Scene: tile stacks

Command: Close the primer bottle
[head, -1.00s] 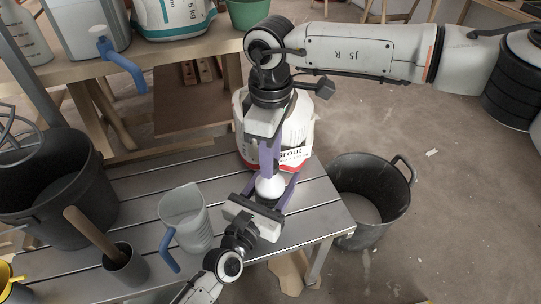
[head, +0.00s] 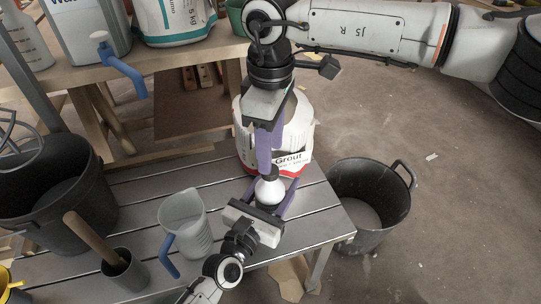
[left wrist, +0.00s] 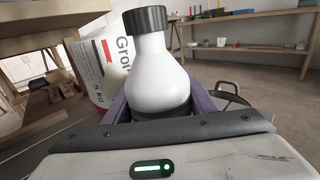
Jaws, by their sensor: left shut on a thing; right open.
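The primer bottle (head: 270,191) is white and stands upright near the right end of the slatted metal table. A black cap (head: 268,172) sits on its neck. The left wrist view shows the bottle (left wrist: 157,75) close up, with the ribbed cap (left wrist: 147,20) level on top; how tight it is cannot be told. My left gripper (head: 269,197) is shut around the bottle's lower body. My right gripper (head: 267,164) points down just above the cap, open and apparently empty, with its purple fingers overlapping in the head view.
A grout bag (head: 300,135) stands right behind the bottle and also fills the left of the left wrist view. A clear jug (head: 187,225) and a dark cup with a wooden handle stand left. A black bucket (head: 370,195) stands beyond the table's right end.

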